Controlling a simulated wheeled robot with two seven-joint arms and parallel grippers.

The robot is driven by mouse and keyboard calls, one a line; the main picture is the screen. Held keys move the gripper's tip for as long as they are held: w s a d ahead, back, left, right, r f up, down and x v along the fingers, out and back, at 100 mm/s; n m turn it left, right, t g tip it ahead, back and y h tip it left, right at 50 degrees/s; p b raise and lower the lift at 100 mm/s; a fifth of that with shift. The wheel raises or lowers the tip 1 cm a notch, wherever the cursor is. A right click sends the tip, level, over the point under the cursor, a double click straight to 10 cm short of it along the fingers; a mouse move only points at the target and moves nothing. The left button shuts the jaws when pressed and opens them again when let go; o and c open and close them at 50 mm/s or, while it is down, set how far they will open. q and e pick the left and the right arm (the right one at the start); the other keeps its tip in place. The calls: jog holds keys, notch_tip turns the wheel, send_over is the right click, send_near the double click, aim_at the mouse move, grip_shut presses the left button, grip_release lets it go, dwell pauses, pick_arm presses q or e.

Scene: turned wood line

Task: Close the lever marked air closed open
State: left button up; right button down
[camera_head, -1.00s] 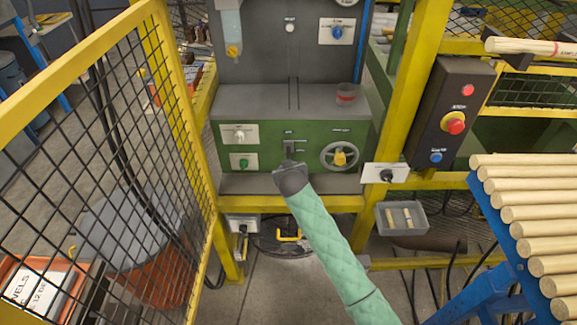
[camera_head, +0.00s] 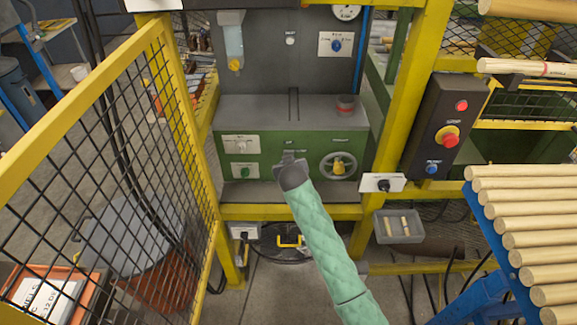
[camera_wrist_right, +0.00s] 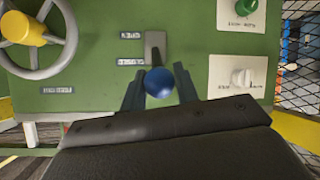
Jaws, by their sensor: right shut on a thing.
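A lever with a blue ball knob (camera_wrist_right: 158,83) stands in a grey slot plate (camera_wrist_right: 154,48) on the green panel, seen in the right wrist view. My right gripper (camera_wrist_right: 160,88) has its two dark fingers on either side of the knob and is shut on it. In the head view my right gripper (camera_head: 290,158) reaches the panel from below and hides the knob and most of the slot. Small labels (camera_wrist_right: 130,61) beside the slot are too blurred to read, so I cannot confirm the lever's marking. My left gripper is not in view.
A handwheel (camera_head: 338,166) with a yellow hub sits right of the lever. Plates with a white knob (camera_head: 241,145) and a green knob (camera_head: 244,171) sit left. A black switch (camera_head: 384,185) is on the yellow frame. A mesh fence (camera_head: 130,150) stands left, wooden rods (camera_head: 530,215) right.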

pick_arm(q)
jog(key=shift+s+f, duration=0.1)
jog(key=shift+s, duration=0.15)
pick_arm(e)
jog(key=shift+w+r, duration=0.15)
jog(key=shift+r, duration=0.15)
jog(key=c, duration=1.1)
grip_release()
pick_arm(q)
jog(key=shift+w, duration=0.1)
pick_arm(e)
jog(key=shift+d+f, duration=0.1)
jog(key=shift+s, duration=0.2)
jog(key=shift+s+b, duration=0.25)
jog(key=shift+b, duration=0.05)
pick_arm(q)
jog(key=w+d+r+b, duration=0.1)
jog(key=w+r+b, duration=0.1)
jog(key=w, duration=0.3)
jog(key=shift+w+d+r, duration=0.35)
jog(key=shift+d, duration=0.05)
pick_arm(e)
jog(key=shift+v, duration=3.55)
